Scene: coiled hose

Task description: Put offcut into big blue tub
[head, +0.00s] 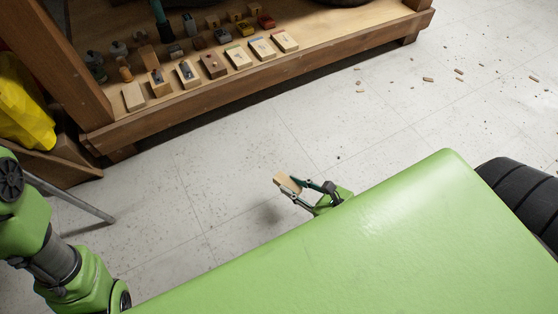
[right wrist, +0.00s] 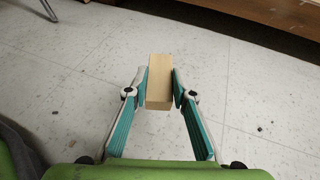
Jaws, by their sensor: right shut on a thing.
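The offcut (right wrist: 159,82) is a pale, block-shaped piece of wood. In the right wrist view it sits between the two teal fingers of my right gripper (right wrist: 160,88), which is shut on it. In the head view my right gripper (head: 302,190) shows past the edge of my green body, holding the offcut (head: 287,182) above the floor. My left arm shows at the left edge of the head view, but its gripper is out of the frame. No big blue tub is in view.
A wooden shelf (head: 262,86) at the top left bears several small blocks and tools. A yellow item (head: 24,108) is at the far left. Wood scraps (head: 428,79) lie on the floor at upper right. The pale tiled floor (head: 190,185) in the middle is clear.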

